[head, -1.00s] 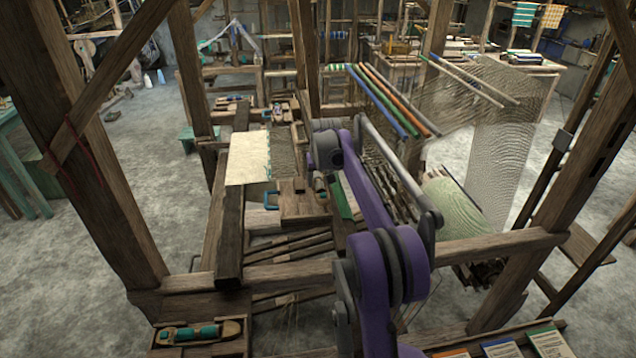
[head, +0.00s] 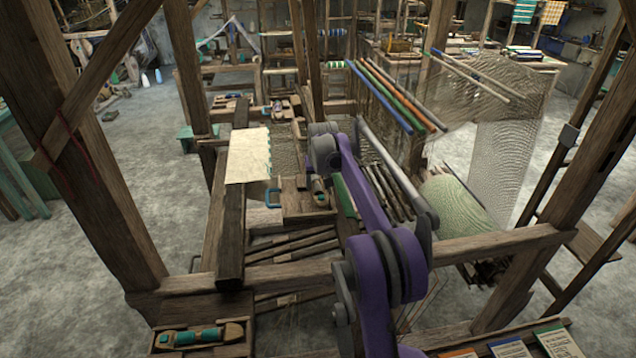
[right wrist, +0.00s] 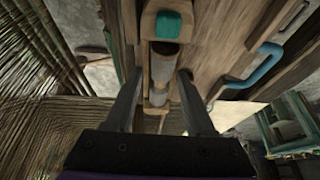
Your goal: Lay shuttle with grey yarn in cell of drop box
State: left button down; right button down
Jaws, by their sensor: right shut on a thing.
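The shuttle with grey yarn (right wrist: 163,68) is a long wooden piece with a grey bobbin and a teal end, seen in the right wrist view. My right gripper (right wrist: 160,78) is shut on it, one finger on each side. In the head view my right gripper (head: 318,186) is small and partly hidden by my arm, over the drop box. The drop box (head: 292,208) is a brown wooden box with a teal handle; its wood (right wrist: 228,58) lies beside the shuttle in the wrist view. I cannot tell whether the shuttle touches the cell floor. My left gripper is not in view.
A shuttle with teal yarn (head: 197,336) lies in a wooden tray at the front left. Cream cloth (head: 248,155) hangs over the loom beam left of the drop box. Thick loom posts (head: 95,170) and a cross beam (head: 500,244) frame the space around my arm.

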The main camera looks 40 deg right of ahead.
jog(key=shift+s+f+b, duration=0.1)
jog(key=shift+f+b, duration=0.45)
jog(key=shift+f, duration=1.05)
jog(key=shift+c, duration=0.9)
grip_release()
jog(key=v, duration=1.1)
